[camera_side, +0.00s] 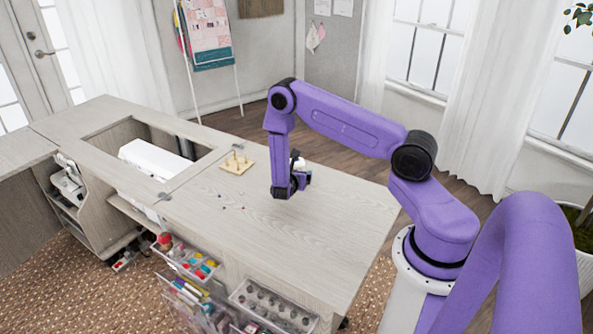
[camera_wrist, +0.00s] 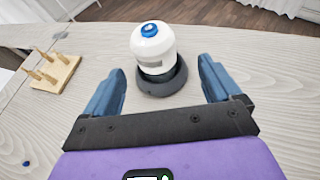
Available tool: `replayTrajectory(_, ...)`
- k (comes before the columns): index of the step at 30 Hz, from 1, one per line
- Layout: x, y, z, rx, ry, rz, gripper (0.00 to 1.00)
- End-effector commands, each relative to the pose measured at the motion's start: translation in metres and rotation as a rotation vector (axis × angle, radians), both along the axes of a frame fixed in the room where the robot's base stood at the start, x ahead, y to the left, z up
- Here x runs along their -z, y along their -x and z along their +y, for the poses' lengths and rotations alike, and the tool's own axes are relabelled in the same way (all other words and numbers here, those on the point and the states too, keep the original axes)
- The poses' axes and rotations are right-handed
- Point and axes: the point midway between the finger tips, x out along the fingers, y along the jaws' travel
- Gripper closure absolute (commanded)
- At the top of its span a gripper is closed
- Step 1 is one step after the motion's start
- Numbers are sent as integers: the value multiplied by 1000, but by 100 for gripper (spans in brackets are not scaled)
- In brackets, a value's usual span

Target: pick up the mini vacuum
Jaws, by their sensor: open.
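The mini vacuum (camera_wrist: 153,50) is a small white rounded body with a blue button on top and a dark grey base. It stands upright on the wooden cabinet top (camera_wrist: 235,130). In the wrist view it sits ahead of my gripper (camera_wrist: 160,88), roughly centred between the two blue fingers, which are apart and empty. Its base lies near the fingertips; I cannot tell how far it reaches between them. In the side view my gripper (camera_side: 291,186) is low over the cabinet top, and the mini vacuum (camera_side: 299,164) shows only partly behind it.
A wooden spool stand with several pegs (camera_side: 236,164) is left of my gripper. Several small pins (camera_side: 222,207) lie on the top. A white sewing machine (camera_side: 155,158) sits in the cabinet opening. Clear plastic bins (camera_side: 275,304) hang along the front edge. The right part of the top is clear.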

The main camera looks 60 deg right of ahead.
Motion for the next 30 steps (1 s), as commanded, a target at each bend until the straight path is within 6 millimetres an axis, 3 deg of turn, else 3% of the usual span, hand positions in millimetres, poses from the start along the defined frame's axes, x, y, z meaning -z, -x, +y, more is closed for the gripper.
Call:
replayTrajectory(19,21,-27,-57,2,0,0,9)
replayTrajectory(29,23,-30,-62,0,0,-1,9)
replayTrajectory(30,23,-30,-62,0,0,-1,19)
